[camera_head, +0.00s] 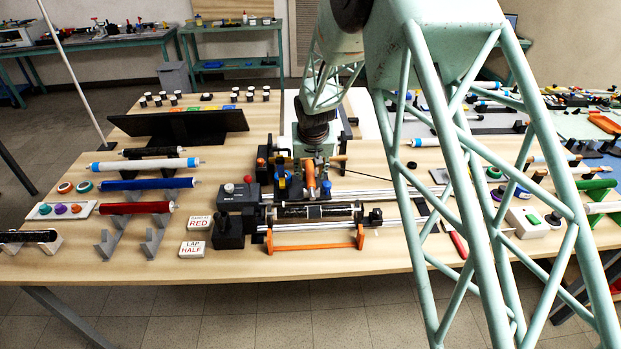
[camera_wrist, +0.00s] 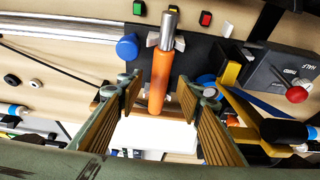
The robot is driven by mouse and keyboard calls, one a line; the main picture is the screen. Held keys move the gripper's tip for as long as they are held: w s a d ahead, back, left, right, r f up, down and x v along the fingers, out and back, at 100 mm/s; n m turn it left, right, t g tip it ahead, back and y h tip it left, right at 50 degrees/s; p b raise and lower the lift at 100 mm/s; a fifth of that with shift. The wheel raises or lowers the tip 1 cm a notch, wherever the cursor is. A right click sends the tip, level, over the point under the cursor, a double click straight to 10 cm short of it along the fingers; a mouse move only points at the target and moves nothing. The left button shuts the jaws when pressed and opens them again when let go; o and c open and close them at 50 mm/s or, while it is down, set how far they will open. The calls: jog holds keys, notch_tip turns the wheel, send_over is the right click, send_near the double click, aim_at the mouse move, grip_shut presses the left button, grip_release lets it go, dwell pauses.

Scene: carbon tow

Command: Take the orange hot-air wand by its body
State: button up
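The orange hot-air wand (camera_wrist: 159,82) has an orange body and a grey metal nozzle. In the wrist view it lies lengthwise near the middle, its nozzle end in a small grey holder on a dark block. My gripper (camera_wrist: 158,92) is open, with one ribbed tan finger on each side of the wand's body. Gaps show between the wand and both fingers, and nothing is held. I cannot tell whether the fingertips reach down to the wand's depth. In the head view the wand (camera_head: 309,176) shows just below my gripper (camera_head: 318,158), partly hidden by the arm.
A blue knob (camera_wrist: 127,47) is left of the wand. A yellow bracket (camera_wrist: 232,78) and a black box with a red knob (camera_wrist: 297,94) are to the right. In the head view, a dark roller on an orange stand (camera_head: 315,228) is in front. Signs (camera_head: 197,222) lie left.

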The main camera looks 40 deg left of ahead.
jog(key=shift+x, duration=1.2)
jog(key=c, duration=1)
